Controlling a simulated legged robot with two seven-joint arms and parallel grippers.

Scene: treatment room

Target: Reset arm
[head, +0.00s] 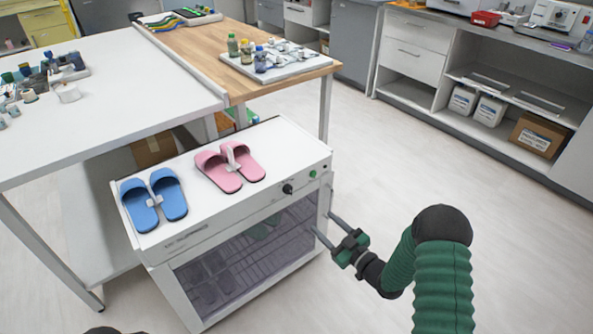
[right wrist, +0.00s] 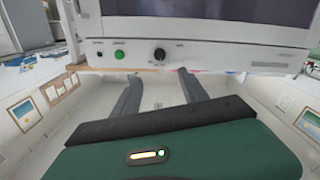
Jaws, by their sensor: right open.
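My right arm (head: 440,270) is green and black and comes in from the lower right of the head view. Its gripper (head: 325,226) is open and empty, beside the right front of a white cabinet (head: 230,230) with a dark glass door. In the right wrist view the two grey fingers (right wrist: 160,85) stand apart with only floor between them, close to the cabinet's control panel (right wrist: 205,55). I cannot tell whether a finger touches the cabinet. My left gripper is not in view; a small dark shape shows at the bottom left edge.
Blue slippers (head: 153,198) and pink slippers (head: 230,165) lie on the cabinet top. A white table (head: 110,100) and a wooden table (head: 190,50) with a bottle tray (head: 290,68) stand behind. Shelving (head: 480,90) lines the back right. Open floor (head: 380,150) lies between.

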